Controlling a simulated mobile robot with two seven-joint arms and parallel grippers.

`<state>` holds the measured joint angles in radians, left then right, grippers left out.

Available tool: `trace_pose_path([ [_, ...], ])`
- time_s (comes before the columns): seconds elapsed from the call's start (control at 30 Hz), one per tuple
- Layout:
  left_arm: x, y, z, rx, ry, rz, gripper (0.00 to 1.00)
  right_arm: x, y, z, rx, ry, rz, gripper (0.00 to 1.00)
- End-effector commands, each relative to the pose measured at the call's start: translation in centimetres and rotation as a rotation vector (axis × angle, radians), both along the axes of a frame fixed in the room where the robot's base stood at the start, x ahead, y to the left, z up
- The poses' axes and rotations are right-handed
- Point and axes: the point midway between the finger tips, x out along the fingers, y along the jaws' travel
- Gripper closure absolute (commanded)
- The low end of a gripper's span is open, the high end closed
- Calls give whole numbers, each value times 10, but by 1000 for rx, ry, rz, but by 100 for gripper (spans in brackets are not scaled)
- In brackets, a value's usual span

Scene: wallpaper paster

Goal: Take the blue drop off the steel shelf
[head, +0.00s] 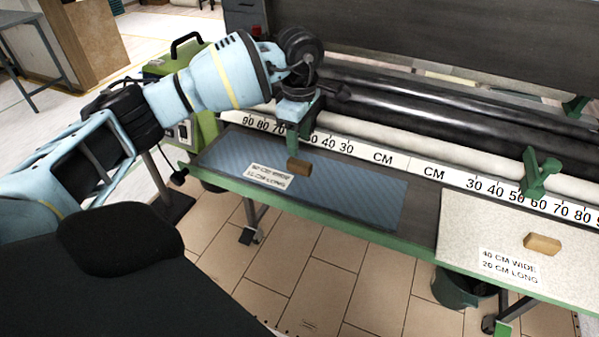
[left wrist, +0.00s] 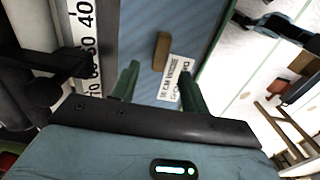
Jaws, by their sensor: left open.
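The blue drop (head: 350,190) is a flat striped blue sheet lying on the left part of the dark steel shelf (head: 425,213). A small brown block (head: 299,167) and a white printed label (head: 266,176) lie on it. My left gripper (head: 293,138) is above the drop's back edge, close behind the block, with fingers pointing down. In the left wrist view, the green fingers (left wrist: 158,86) are apart with nothing held between them. The brown block (left wrist: 161,51) and the blue drop (left wrist: 140,25) show beyond the fingertips. My right gripper is not in view.
A pale speckled sheet (head: 465,225) with its own block (head: 542,244) and label lies on the shelf's right part. A ruler strip (head: 400,160), rollers (head: 420,105) and a green bracket (head: 540,172) run behind. A dark green bin (head: 455,290) stands below; tiled floor in front is open.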

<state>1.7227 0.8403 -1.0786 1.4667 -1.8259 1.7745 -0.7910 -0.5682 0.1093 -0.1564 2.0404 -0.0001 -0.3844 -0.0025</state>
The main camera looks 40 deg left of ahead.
Motion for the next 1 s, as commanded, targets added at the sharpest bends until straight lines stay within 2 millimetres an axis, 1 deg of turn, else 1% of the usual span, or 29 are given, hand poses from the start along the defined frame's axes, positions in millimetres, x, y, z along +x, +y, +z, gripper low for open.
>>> trace_pose_path([
  [0.03,-1,0,-7,0,3,0,55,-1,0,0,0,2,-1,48],
  [0.1,0,0,-11,-1,1,0,55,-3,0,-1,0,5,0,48],
  [0.27,0,0,-14,-1,1,0,55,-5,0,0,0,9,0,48],
  [0.37,-1,-1,-25,-1,3,1,55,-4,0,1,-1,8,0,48],
  [0.5,-2,-1,-46,-1,3,1,55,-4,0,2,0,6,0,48],
  [0.63,-1,-2,-59,-1,2,1,55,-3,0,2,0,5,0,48],
  [0.73,-1,-2,-63,-2,0,0,55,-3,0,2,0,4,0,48],
  [0.93,-1,-2,-63,-2,0,0,55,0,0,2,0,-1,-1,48],
  [0.97,-1,-2,-63,-2,0,0,57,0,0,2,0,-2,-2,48],
  [1.0,-1,-2,-63,-2,0,0,62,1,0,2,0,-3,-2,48],
])
